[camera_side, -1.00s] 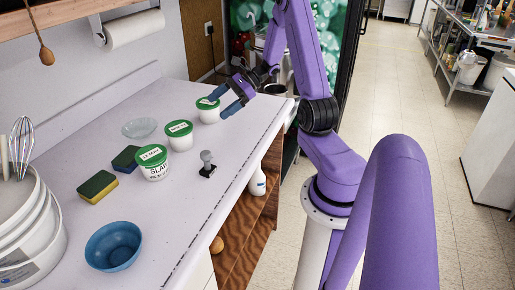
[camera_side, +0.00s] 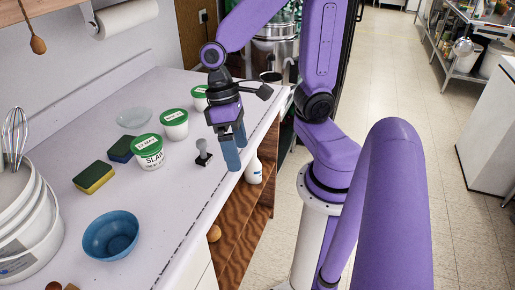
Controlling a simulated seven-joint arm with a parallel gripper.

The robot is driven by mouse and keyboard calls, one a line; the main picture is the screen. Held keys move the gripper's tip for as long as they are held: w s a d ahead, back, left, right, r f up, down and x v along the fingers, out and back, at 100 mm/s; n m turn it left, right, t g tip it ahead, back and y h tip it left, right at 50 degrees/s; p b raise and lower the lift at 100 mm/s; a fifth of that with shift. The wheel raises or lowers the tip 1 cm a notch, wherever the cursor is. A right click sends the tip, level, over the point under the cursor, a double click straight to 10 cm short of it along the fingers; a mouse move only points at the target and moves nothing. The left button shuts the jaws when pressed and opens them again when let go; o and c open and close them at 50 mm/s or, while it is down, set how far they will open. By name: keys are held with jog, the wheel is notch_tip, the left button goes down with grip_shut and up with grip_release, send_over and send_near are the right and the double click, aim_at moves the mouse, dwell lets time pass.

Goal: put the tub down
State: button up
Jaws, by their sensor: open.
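Three white tubs with green lids stand upright in a row on the counter (camera_side: 165,215). The near tub (camera_side: 149,154) has large lettering on its side. The middle tub (camera_side: 175,126) is just behind it, and the far tub (camera_side: 199,92) is partly hidden behind my arm. My gripper (camera_side: 231,152) points down near the counter's front edge, right of the tubs and apart from them. Its blue fingers are open with nothing seen between them.
A dark stamp with a grey handle (camera_side: 203,155) stands just left of my fingers. Sponges (camera_side: 93,177), a glass bowl (camera_side: 134,117), a blue bowl (camera_side: 111,235) and a white bucket (camera_side: 30,235) with a whisk are on the left. The counter between the blue bowl and stamp is clear.

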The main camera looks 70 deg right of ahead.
jog(key=s+n+t, duration=0.1)
jog(key=n, duration=0.2)
jog(key=s+r+n+t, duration=0.1)
jog(key=s+n, duration=0.1)
jog(key=n, duration=0.1)
jog(key=s+n+t+h, duration=0.1)
jog(key=s+n, duration=0.1)
jog(key=n, duration=0.1)
jog(key=shift+s+a+r, duration=0.1)
jog(key=shift+a+r, duration=0.1)
jog(key=shift+a, duration=0.2)
dwell(0.8)
jog(key=c, duration=0.8)
